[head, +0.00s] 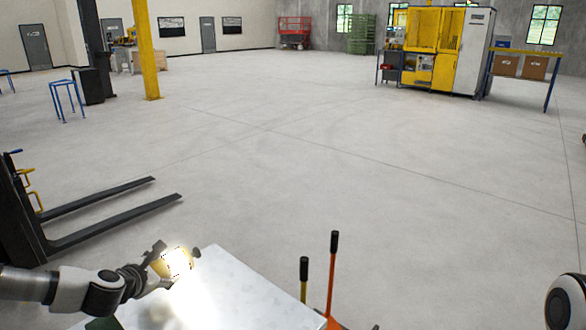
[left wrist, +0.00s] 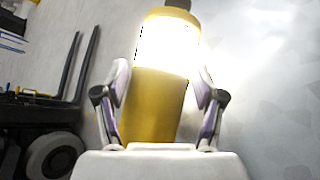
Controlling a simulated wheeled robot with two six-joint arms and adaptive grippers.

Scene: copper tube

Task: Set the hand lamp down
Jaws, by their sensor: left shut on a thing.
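The hand lamp (head: 175,263) is yellow with a bright glowing window, and it is lit. My left gripper (head: 160,262) is shut on it at the left end of the pale table (head: 245,285). In the left wrist view the lamp (left wrist: 152,105) stands between the two fingers of my left gripper (left wrist: 160,95), with its dark end at the top. Its light glares on the pale surface below. I cannot tell whether the lamp touches the table. My right gripper is not in view.
Two upright handles, one orange (head: 331,275) and one yellow (head: 303,282), stand at the table's right side. A pallet truck (head: 100,215) with two long forks is on the left. The floor (head: 300,170) beyond is wide and clear.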

